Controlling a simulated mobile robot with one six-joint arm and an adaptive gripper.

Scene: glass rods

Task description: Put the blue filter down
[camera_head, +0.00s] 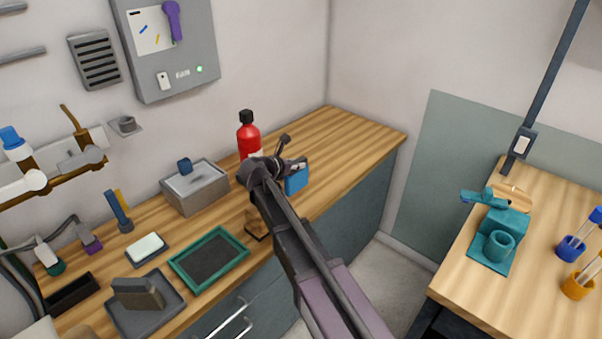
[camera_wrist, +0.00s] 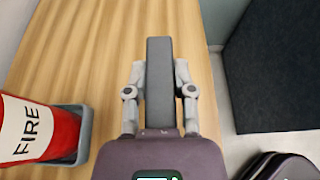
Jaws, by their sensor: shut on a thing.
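The blue filter (camera_head: 297,179) is a flat panel at the end of my arm in the camera_head view, over the right part of the wooden counter. In the camera_wrist view the filter (camera_wrist: 159,90) shows edge-on as a dark grey slab between the two grey fingers. My gripper (camera_wrist: 159,72) is shut on it, one finger on each side. In the camera_head view my gripper (camera_head: 286,168) is partly hidden by my own arm. I cannot tell whether the filter's lower edge touches the counter.
A red fire extinguisher (camera_head: 248,138) stands just left of my gripper, in a grey base (camera_wrist: 85,140). The wooden counter (camera_head: 345,128) is clear toward the far right corner. A metal box (camera_head: 195,190) and green-framed tray (camera_head: 209,259) lie further left.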

